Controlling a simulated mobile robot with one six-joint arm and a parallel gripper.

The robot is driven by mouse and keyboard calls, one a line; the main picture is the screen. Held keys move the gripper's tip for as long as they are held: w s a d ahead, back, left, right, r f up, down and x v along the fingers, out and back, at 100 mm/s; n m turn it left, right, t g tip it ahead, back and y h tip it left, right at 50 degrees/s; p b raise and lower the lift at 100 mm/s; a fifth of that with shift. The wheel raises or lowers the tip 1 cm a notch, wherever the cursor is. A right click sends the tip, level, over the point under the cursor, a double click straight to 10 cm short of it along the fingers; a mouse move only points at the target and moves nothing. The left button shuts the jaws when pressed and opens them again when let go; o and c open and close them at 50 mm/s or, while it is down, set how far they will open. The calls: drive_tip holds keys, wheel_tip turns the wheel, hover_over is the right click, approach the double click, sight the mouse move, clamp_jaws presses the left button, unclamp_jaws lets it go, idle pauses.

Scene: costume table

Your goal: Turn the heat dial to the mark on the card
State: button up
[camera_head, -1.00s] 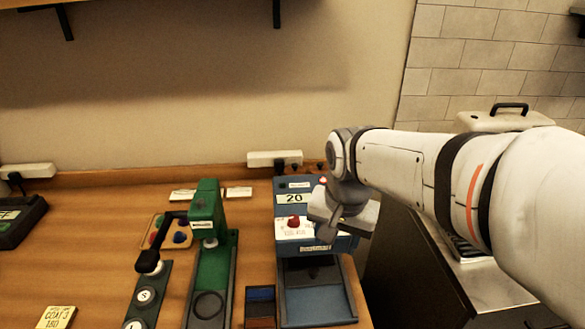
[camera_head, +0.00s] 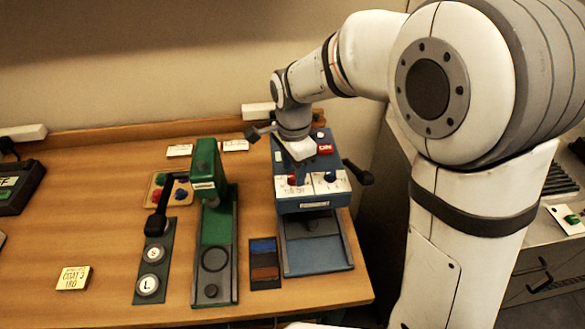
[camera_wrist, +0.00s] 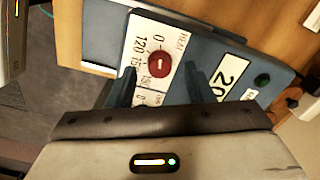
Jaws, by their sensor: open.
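The red heat dial (camera_wrist: 159,59) sits on a white plate marked HEAT, with 0 and 120 legible, in the wrist view. A short pale mark shows on it; its exact setting is unclear. It also shows in the head view (camera_head: 292,180), on the front of the blue press (camera_head: 316,200). The yellow card (camera_head: 73,278) reads COAT 3 180 and lies at the left of the table. My gripper (camera_wrist: 161,72) is open, its two dark fingers on either side of the dial in the wrist view. I cannot tell whether they touch it.
A blue dial (camera_head: 330,177) is right of the red one, and a black lever (camera_head: 358,172) sticks out at the press's right. A green press (camera_head: 210,205) stands to the left. A display (camera_wrist: 230,78) reads 20. Bare table lies around the card.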

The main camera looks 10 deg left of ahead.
drive_tip(key=shift+f, duration=0.75)
drive_tip(key=c, duration=0.9)
drive_tip(key=shift+a, duration=0.1)
drive_tip(key=shift+c, duration=0.5)
